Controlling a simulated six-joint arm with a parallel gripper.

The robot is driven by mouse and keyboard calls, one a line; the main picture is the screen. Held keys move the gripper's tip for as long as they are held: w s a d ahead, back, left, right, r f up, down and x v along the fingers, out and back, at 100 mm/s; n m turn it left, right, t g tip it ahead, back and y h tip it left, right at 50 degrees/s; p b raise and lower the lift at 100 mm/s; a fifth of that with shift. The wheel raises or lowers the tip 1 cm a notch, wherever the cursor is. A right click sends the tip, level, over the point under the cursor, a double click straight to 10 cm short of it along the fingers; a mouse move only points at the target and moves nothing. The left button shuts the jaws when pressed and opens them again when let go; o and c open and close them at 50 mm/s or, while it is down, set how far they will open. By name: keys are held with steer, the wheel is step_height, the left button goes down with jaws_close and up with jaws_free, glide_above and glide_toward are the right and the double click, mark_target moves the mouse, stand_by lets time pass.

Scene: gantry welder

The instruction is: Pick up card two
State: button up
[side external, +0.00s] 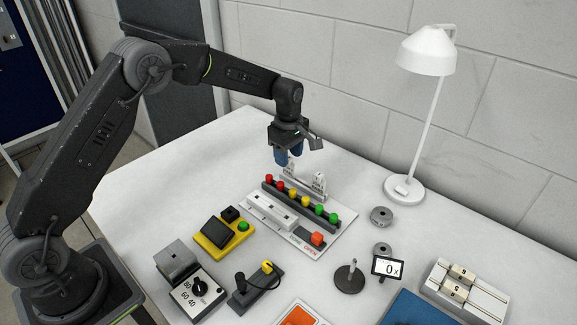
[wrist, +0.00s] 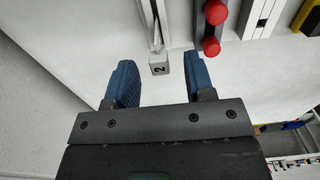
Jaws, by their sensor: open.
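A small pale block marked 2 (wrist: 160,68) shows in the wrist view at the near end of a pale rail (wrist: 154,22). I take it for card two, but cannot tell how far it extends along the rail. My gripper (side external: 284,159) is open, its blue fingers pointing down at the far left end of the rail unit in the side view. In the wrist view the fingers stand apart on either side of the marked block, with nothing visibly clamped. In the side view the gripper hides that end, and the number cannot be made out.
A row of red, yellow and green knobs (side external: 301,200) runs close beside the rail; red ones (wrist: 211,46) sit near my right finger in the wrist view. A white lamp (side external: 404,190), a yellow switch box (side external: 212,241) and a slotted holder (side external: 440,276) stand around. The table's left is clear.

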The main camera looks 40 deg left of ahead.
mark_target(289, 169)
step_height(289, 169, down, 4)
steer(key=shift+f, duration=0.1)
steer(key=shift+c, duration=0.2)
jaws_close()
stand_by(0.3)
